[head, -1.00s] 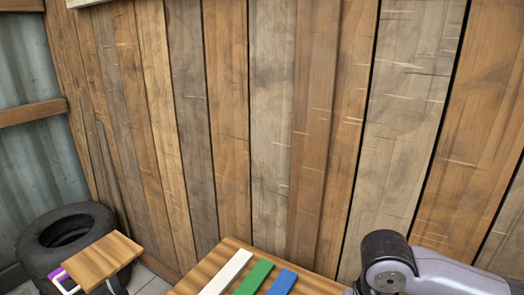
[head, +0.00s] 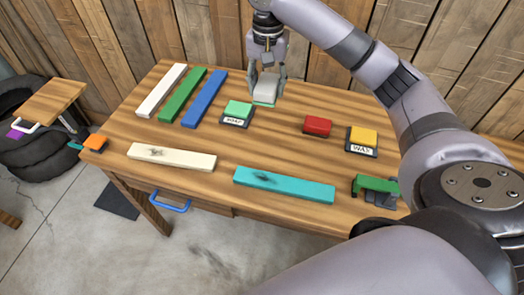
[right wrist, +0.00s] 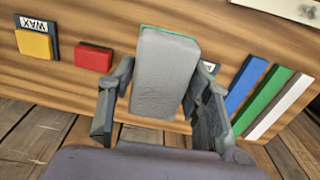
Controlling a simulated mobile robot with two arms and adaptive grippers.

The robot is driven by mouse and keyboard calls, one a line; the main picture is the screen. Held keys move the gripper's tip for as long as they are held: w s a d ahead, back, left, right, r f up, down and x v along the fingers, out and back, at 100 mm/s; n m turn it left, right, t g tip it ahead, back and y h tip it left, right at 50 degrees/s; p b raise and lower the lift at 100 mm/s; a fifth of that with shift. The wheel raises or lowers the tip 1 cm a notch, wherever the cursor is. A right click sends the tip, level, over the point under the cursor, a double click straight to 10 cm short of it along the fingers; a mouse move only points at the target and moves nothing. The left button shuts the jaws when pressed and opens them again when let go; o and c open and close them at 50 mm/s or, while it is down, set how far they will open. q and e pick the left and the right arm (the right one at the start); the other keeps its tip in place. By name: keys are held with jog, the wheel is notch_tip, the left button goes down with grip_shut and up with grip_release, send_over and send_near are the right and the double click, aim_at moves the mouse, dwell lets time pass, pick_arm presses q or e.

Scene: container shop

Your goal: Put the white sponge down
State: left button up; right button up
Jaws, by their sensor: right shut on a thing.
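The white sponge (head: 266,88), pale grey in the shade, is between the fingers of my right gripper (head: 267,76) near the back of the wooden table (head: 216,143). The right gripper is shut on it. A thin green edge shows along its far end; I cannot tell whether that belongs to the sponge or to something under it. In the right wrist view the sponge (right wrist: 166,75) fills the space between the fingers (right wrist: 166,85). Whether it touches the table is unclear. My left gripper is not in view.
A green block on a dark "WAX" holder (head: 237,112) is just front-left of the sponge. A red block (head: 317,126) and a yellow block on a "WAX" holder (head: 362,138) lie to the right. White, green and blue strips (head: 203,98) lie left. Cream (head: 171,157) and teal (head: 283,185) bars lie in front.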

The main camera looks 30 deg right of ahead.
jog(key=shift+f, duration=0.2)
notch_tip(320, 180, down, 5)
send_over(266, 144)
notch_tip(266, 144, down, 10)
jog(key=shift+s+f, duration=0.1)
jog(key=shift+f, duration=0.1)
notch_tip(266, 144, down, 4)
jog(key=shift+f+p, duration=0.1)
jog(key=shift+p, duration=0.25)
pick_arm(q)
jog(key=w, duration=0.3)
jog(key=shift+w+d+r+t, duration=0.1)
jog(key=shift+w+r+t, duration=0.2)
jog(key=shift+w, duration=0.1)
pick_arm(e)
jog(key=shift+f, duration=0.2)
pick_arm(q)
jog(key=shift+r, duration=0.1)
pick_arm(e)
jog(key=shift+f, duration=0.1)
jog(key=o, duration=1)
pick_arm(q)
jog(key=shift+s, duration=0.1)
